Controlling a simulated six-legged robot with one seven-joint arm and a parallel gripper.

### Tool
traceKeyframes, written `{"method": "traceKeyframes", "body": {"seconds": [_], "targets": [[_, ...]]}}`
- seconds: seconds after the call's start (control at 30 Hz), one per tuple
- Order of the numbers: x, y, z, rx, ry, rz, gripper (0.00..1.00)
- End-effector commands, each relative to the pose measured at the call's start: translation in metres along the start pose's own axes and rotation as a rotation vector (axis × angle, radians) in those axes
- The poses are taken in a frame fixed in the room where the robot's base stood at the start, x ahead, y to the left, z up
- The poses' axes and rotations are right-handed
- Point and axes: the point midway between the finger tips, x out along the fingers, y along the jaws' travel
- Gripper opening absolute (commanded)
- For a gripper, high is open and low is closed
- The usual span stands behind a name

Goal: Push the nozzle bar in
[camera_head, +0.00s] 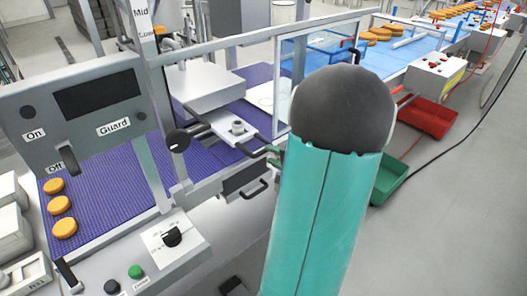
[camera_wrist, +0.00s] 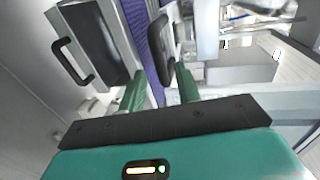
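The nozzle bar (camera_head: 222,124) is a light grey plate with a round fitting on it, lying across the frame over the purple belt. A dark handle at its outer end is partly hidden near my gripper (camera_head: 273,152). In the wrist view a black loop handle (camera_wrist: 156,48), which looks like the bar's, stands upright between and just beyond the green fingers of my gripper (camera_wrist: 159,75). The fingers are apart, with a gap to the left of the handle. I cannot tell whether the right finger touches it. My teal arm hides the area right of the bar.
A drawer with a black handle (camera_head: 254,189) sits below the bar; its handle also shows in the wrist view (camera_wrist: 70,62). A guard control panel (camera_head: 80,110) stands left. Red (camera_head: 427,117) and green (camera_head: 388,178) bins lie right. The floor at lower right is clear.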

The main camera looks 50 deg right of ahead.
Motion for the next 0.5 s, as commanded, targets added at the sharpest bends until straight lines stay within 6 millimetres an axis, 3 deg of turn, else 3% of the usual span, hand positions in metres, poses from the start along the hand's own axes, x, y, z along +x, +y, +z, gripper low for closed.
{"method": "traceKeyframes", "body": {"seconds": [0.2,0.5], "targets": [[0.036,-0.001,0.001,0.000,-0.004,-0.001,0.33],[0.047,-0.001,0.001,0.000,-0.003,0.000,0.33]]}}
